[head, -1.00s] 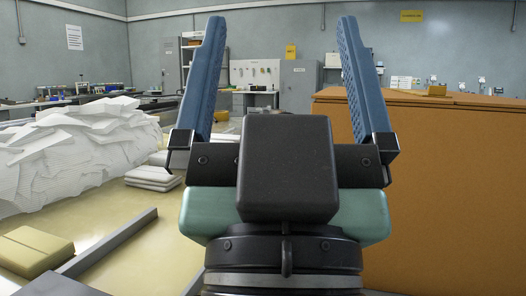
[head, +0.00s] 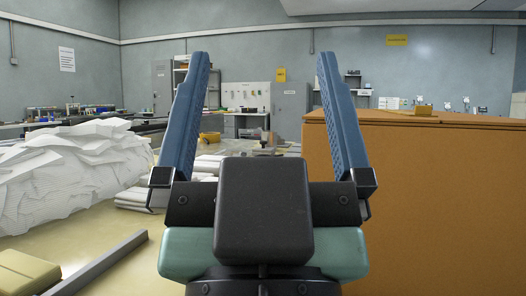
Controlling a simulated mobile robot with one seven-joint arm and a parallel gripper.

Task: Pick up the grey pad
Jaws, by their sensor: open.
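My gripper (head: 263,62) is in the middle of the head view, with its two blue ribbed fingers spread wide apart and pointing up. It is open, and nothing shows between the fingers except the far room. I cannot make out a grey pad anywhere in this view. The black block of my wrist hides part of the floor behind it.
A large orange-brown box (head: 430,205) fills the right side. A white heap of sheets (head: 70,170) lies at left, with flat white stacks (head: 140,193) beside it. A grey bar (head: 100,268) and a beige block (head: 25,272) are at lower left. Some yellowish floor between is bare.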

